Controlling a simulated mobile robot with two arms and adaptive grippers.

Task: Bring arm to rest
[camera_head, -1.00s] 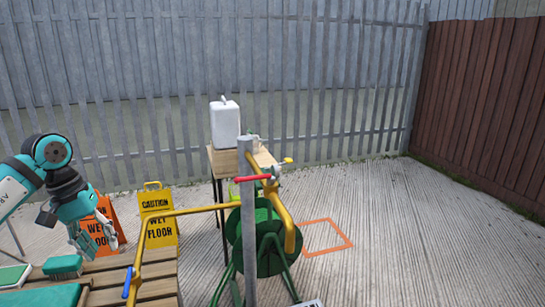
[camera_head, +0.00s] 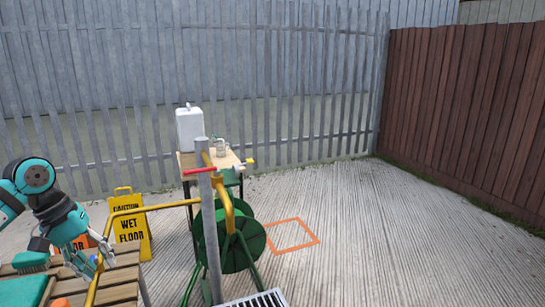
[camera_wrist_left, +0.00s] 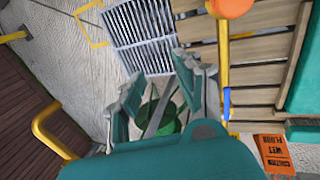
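My left arm comes in from the left in the head view. Its teal gripper (camera_head: 88,266) hangs fingers-down over the slatted wooden bench (camera_head: 120,278), close beside the yellow rail (camera_head: 105,250). In the left wrist view the two fingers of this gripper (camera_wrist_left: 158,68) are spread apart with nothing held between them. A green round thing (camera_wrist_left: 160,112) shows beyond the fingers, as does a floor grate (camera_wrist_left: 138,35). My right arm and gripper are in neither view.
A grey post (camera_head: 210,240) with a red lever (camera_head: 198,171) stands by a green hose reel (camera_head: 238,240). Behind is a table (camera_head: 186,160) with a white canister (camera_head: 190,129). Yellow wet-floor sign (camera_head: 130,228) and brush (camera_head: 31,261) are left. Concrete at right is clear around an orange square (camera_head: 292,236).

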